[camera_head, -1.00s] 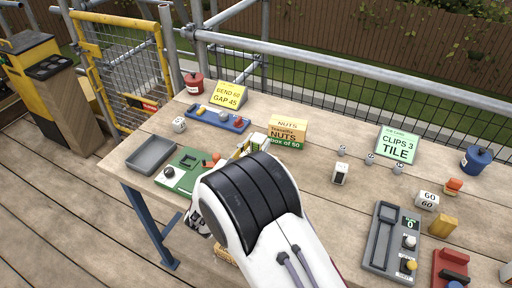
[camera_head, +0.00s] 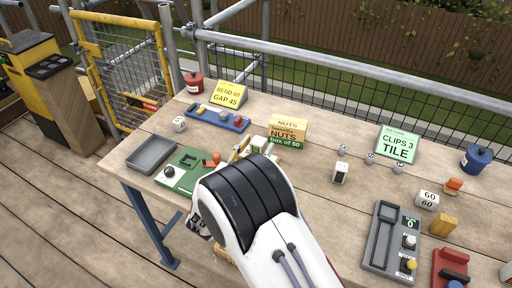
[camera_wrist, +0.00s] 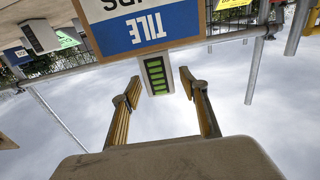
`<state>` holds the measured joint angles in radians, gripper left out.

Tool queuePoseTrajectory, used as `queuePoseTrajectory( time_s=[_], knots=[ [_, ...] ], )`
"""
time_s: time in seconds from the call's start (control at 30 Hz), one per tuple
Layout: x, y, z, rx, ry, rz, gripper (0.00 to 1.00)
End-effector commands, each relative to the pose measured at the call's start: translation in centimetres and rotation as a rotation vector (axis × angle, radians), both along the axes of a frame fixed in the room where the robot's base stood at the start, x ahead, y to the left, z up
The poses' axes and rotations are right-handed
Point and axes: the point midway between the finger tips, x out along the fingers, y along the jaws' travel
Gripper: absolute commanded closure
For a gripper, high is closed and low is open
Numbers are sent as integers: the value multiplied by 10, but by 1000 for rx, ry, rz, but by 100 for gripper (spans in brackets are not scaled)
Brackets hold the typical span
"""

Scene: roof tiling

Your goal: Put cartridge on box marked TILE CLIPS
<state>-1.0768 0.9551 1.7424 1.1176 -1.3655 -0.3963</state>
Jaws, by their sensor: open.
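The cartridge (camera_wrist: 157,75), pale with green bars, appears upright at the top edge of the box marked TILE CLIPS (camera_wrist: 150,25), which the wrist view shows upside down with a blue label. It seems to rest on the box. My gripper (camera_wrist: 157,80) is open, one finger on each side of the cartridge, with visible gaps. In the head view the cartridge (camera_head: 258,144) shows just beyond my arm, and my arm hides most of the box and gripper.
Beyond stands a NUTS box (camera_head: 287,132). A blue tray (camera_head: 218,119) and yellow sign (camera_head: 228,94) are behind left; a grey tray (camera_head: 151,154) and green device (camera_head: 187,170) are left. A green sign (camera_head: 397,145) and grey device (camera_head: 388,240) are right.

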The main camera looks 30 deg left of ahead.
Motion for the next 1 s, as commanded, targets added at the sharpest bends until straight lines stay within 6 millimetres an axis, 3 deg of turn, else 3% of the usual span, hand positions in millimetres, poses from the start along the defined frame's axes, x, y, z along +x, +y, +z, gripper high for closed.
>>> queuePoseTrajectory(
  time_s=[0.23, 0.37, 1.0],
  knots=[
    [0, 0, 4, 0, 0, 0, 56],
    [-10, 1, 3, -1, 1, 2, 56],
    [-99, 1, 3, 0, 0, 2, 56]
  ],
)
